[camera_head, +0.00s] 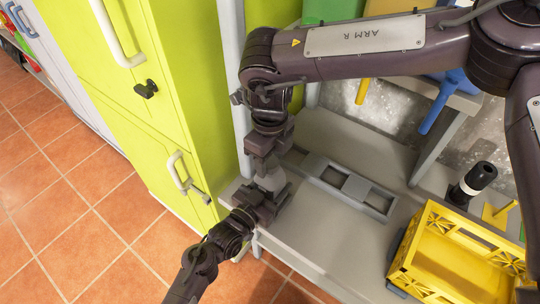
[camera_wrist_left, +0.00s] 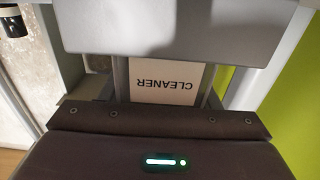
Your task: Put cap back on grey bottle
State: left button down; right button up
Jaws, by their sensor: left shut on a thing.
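The grey bottle (camera_head: 270,179) is near the left edge of the grey bench, mostly hidden between my two grippers. Its white label reading CLEANER (camera_wrist_left: 165,82) shows between the fingers in the left wrist view. My left gripper (camera_head: 262,197) comes from below and is shut on the bottle. My right gripper (camera_head: 265,163) is directly above the bottle, pointing down at its top. The cap cannot be made out; the right gripper and its wrist cover the bottle's top. Whether the right fingers hold anything is hidden.
A grey rack with square recesses (camera_head: 385,207) lies on the bench (camera_head: 318,236) just right of the grippers. A yellow crate (camera_head: 440,266) and a black cylinder (camera_head: 472,183) stand further right. Lime-green cabinets (camera_head: 165,100) rise close on the left. The bench front is clear.

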jog(key=c, duration=0.8)
jog(key=o, duration=1.1)
jog(key=shift+c, duration=0.2)
jog(key=shift+r, duration=0.15)
jog(key=shift+r, duration=2.15)
notch_tip(320, 180, up, 4)
jog(key=shift+f, duration=0.2)
jog(key=shift+f, duration=0.15)
jog(key=shift+f, duration=3.95)
